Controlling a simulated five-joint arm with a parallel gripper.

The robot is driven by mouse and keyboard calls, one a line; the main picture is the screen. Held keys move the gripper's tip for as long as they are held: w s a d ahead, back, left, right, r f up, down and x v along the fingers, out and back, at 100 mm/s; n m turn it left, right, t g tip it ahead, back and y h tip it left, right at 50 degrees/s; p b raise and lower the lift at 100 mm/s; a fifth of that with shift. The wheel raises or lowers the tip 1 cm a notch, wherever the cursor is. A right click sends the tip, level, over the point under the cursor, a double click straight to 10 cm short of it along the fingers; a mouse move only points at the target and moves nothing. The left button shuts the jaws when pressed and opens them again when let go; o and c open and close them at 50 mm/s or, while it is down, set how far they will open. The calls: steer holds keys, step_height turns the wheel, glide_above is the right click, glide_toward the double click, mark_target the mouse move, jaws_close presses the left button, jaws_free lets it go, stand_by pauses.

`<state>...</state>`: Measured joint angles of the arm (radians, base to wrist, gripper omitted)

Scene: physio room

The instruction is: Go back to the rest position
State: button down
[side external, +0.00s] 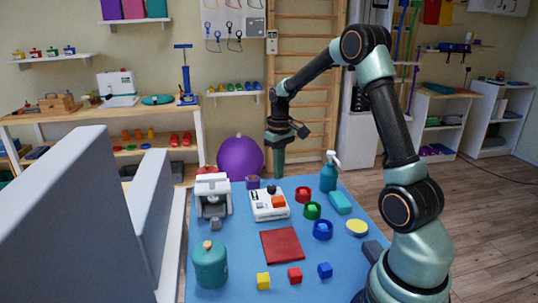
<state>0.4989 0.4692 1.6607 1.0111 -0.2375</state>
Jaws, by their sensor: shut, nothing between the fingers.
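My gripper (279,170) hangs pointing down at the far side of the blue-topped table (230,280), in front of the wooden wall bars. It is shut with nothing held. My arm rises from the right of the table and arches over to the left. The gripper is above or beyond the table's back edge; I cannot tell its exact height over the surface.
On the table are a teal jar (209,265), a grey-white device (213,197), a white box (269,205), a red mat (282,246), small cubes (295,275), coloured rings (323,230) and a spray bottle (329,173). A grey panel (75,220) stands left. A purple ball (240,157) lies behind.

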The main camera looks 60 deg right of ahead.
steer(key=s+a+r+n+t, duration=0.1)
steer(key=s+a+r+t, duration=0.15)
steer(key=a+r, duration=0.75)
steer(key=s+a+r+n+t, duration=0.2)
steer(key=s+a+t, duration=0.1)
steer(key=s+a, duration=0.5)
steer(key=shift+a, duration=1.7)
steer(key=shift+s, duration=0.1)
